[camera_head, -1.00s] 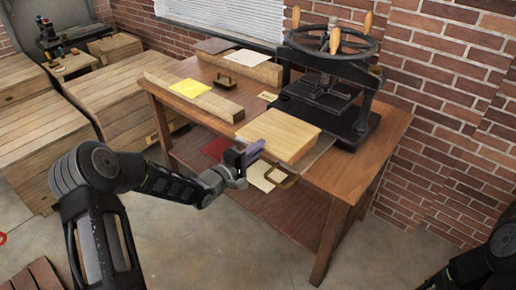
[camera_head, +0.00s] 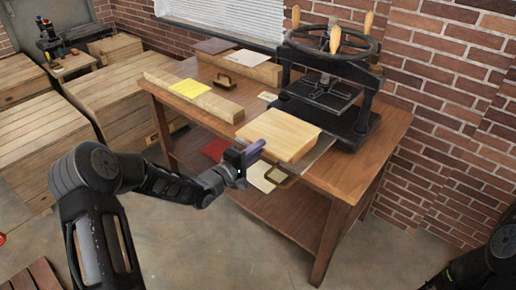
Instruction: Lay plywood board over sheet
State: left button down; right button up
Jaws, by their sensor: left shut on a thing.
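The pale plywood board (camera_head: 280,136) lies flat at the front edge of the table, left of and in front of the black press (camera_head: 330,85). A thin grey tray edge (camera_head: 319,152) shows beneath its right side, with a wooden handle (camera_head: 281,179) at the front. The board hides whatever lies under it, so no sheet shows there. My left gripper (camera_head: 249,152), with purple fingers, is shut at the board's left front edge and appears to grip it. I cannot tell whether the board rests fully on the tray. My right gripper is out of view.
A yellow sheet (camera_head: 190,88) lies on a wooden block (camera_head: 207,101) at the table's left. Behind are a white sheet (camera_head: 246,57), a brown sheet (camera_head: 214,46) and a small handled block (camera_head: 226,79). Red and cream pieces lie on the lower shelf. The table's right front corner is clear.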

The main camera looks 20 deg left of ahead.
pick_arm(q)
jog(key=c, duration=1.5)
grip_release()
jog(key=shift+o, duration=0.6)
jog(key=shift+f, duration=0.1)
jog(key=shift+o, duration=0.6)
jog(key=shift+s, duration=0.1)
jog(key=p+v, duration=0.1)
jog(key=v, duration=0.5)
jog(key=shift+s, duration=0.15)
